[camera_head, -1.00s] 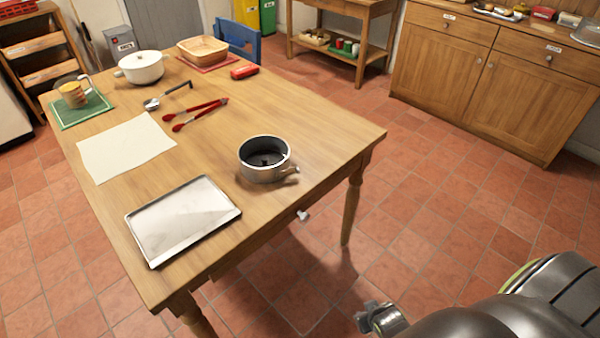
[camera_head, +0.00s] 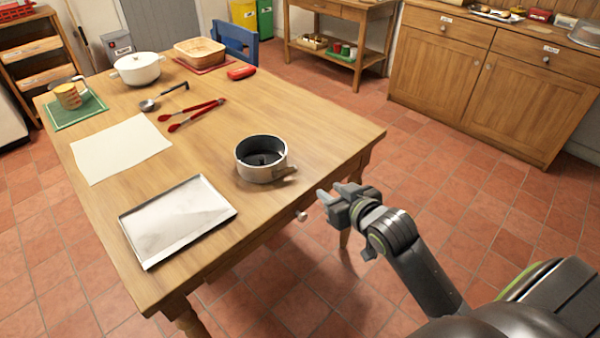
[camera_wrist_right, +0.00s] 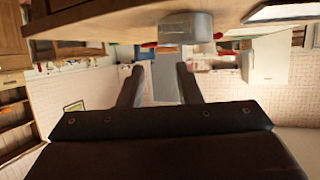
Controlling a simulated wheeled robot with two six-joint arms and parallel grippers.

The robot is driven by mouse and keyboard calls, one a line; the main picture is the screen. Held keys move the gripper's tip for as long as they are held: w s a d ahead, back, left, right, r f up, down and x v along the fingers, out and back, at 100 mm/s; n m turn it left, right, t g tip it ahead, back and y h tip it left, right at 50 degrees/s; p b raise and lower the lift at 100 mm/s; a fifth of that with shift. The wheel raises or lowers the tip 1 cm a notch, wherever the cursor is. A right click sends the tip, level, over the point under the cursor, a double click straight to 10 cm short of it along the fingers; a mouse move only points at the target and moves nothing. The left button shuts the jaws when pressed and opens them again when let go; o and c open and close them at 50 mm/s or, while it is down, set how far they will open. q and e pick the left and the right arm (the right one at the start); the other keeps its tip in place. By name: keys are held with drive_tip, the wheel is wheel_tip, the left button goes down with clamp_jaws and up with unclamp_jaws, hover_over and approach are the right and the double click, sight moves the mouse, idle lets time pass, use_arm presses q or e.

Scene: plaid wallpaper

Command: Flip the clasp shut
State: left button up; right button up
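A round grey metal tin (camera_head: 246,170) with a dark inside stands upright near the table's right edge. A small clasp (camera_head: 287,174) shows low on its right side and seems to stick out from the wall; its exact angle is too small to tell. My right gripper (camera_head: 328,192) is to the right of the tin, just past the table edge, with its fingers apart and nothing between them. In the right wrist view, which looks upside down, the gripper (camera_wrist_right: 158,86) is open and the tin (camera_wrist_right: 192,27) lies ahead, apart from the fingers. My left gripper is not in view.
The wooden table (camera_head: 225,135) holds a metal tray (camera_head: 178,218), white paper (camera_head: 120,148), red tongs (camera_head: 195,115), a ladle (camera_head: 162,97) and a white pot (camera_head: 138,68). A drawer knob (camera_head: 301,215) sticks out below the edge near my right gripper.

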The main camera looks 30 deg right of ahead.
sight(297, 169)
drive_tip(key=b+x, duration=0.1)
drive_tip(key=x, duration=1.6)
drive_tip(key=shift+f, duration=0.15)
clamp_jaws()
